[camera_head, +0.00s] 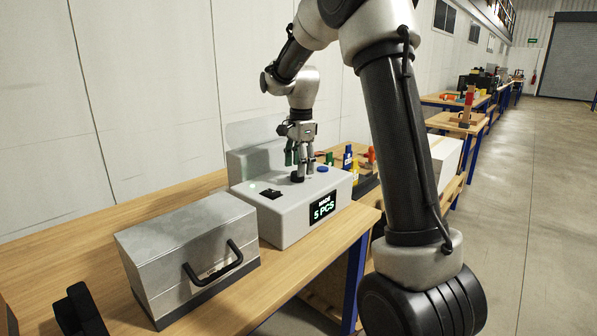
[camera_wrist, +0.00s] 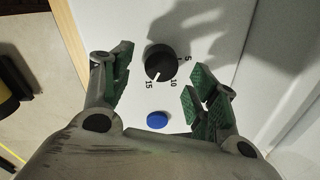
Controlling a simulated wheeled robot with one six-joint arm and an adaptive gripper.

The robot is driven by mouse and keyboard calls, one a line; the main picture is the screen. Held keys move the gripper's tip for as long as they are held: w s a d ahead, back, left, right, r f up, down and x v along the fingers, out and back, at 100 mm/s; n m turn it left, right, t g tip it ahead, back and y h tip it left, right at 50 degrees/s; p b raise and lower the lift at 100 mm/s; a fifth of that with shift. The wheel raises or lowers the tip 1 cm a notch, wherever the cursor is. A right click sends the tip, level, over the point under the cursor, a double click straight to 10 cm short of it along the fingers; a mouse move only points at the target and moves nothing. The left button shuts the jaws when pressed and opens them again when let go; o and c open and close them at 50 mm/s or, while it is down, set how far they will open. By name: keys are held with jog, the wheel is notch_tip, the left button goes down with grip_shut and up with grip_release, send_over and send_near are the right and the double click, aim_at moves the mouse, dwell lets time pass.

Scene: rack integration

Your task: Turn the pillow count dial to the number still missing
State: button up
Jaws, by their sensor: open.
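The dial is a round black knob (camera_head: 297,178) on top of the light grey machine (camera_head: 278,228). In the wrist view the knob (camera_wrist: 160,62) has 5, 10 and 15 printed around it, and its white line seems to point near 15. The front display (camera_head: 322,208) reads "MADE 5 PCS". My gripper (camera_head: 300,163) points down above the knob. In the wrist view its green-padded fingers (camera_wrist: 158,88) are spread apart, with the knob between and slightly beyond them, and they hold nothing.
A blue button (camera_head: 322,168) sits near the dial; it also shows in the wrist view (camera_wrist: 157,119). A grey case (camera_head: 187,254) stands left on the wooden table (camera_head: 262,296).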

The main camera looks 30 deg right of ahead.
jog(key=shift+f, duration=1.25)
jog(key=c, duration=1)
